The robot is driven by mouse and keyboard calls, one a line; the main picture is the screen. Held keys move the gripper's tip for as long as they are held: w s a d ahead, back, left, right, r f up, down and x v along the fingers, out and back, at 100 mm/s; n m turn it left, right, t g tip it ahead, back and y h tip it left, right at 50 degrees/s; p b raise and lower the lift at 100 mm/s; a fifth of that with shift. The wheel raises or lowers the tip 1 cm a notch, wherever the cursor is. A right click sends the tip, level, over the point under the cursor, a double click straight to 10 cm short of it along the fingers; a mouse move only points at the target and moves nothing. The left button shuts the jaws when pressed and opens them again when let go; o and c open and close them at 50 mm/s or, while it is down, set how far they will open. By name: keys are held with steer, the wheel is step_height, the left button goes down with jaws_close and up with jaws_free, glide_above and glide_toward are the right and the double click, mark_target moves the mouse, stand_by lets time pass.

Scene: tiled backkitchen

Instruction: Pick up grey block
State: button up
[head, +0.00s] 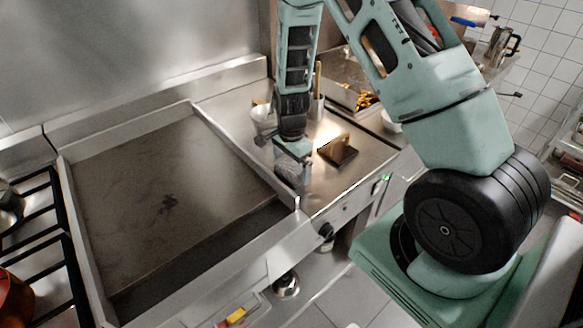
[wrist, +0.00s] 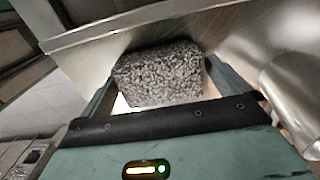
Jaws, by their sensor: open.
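The grey block (wrist: 158,76) has a rough, speckled surface and fills the space between my gripper's fingers in the wrist view. In the head view the block (head: 288,168) shows at the steel counter, just under my gripper (head: 291,160). My gripper is open, with one finger on each side of the block. A small gap seems to show by the left finger; I cannot tell whether the right finger touches it. The block's underside is hidden.
A dark brown wedge-shaped object (head: 337,150) stands on the counter right of my gripper. A white container (head: 263,119) stands behind it to the left. A raised griddle edge (head: 247,158) runs close on the left. The flat griddle (head: 160,200) is empty.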

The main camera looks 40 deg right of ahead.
steer(key=shift+f, duration=0.1)
steer(key=shift+c, duration=0.3)
steer(key=c, duration=1.1)
step_height(320, 180, up, 28)
steer(key=b, duration=0.3)
steer(key=o, duration=0.4)
steer(key=shift+a, duration=0.1)
